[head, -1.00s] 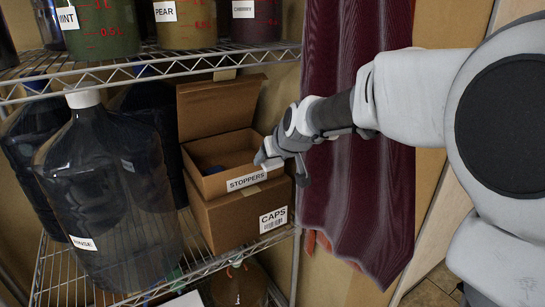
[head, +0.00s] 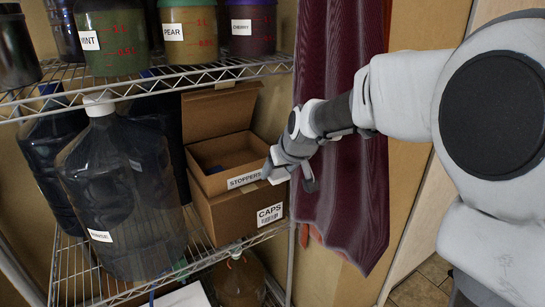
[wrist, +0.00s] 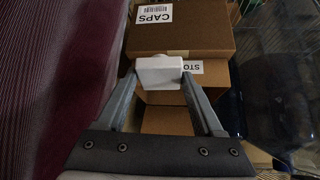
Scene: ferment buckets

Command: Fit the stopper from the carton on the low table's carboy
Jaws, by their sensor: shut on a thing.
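My gripper (wrist: 157,82) is shut on a small white blocky piece, the stopper (wrist: 160,70), held between its fingertips. In the head view my gripper (head: 278,172) is at the front right corner of the open carton labelled STOPPERS (head: 245,178), outside its opening. The stopper shows there only as a small pale patch. The carton's flap stands up, and its inside is dark with something bluish. It sits on a closed CAPS box (head: 232,215). An amber carboy (head: 238,283) shows partly below the shelf; whether it stands on the low table cannot be told.
A large clear carboy labelled RINSE (head: 115,200) stands left of the cartons on the wire shelf (head: 215,252). Labelled buckets, including PEAR (head: 188,32), stand on the shelf above. A maroon curtain (head: 340,150) hangs close on the right.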

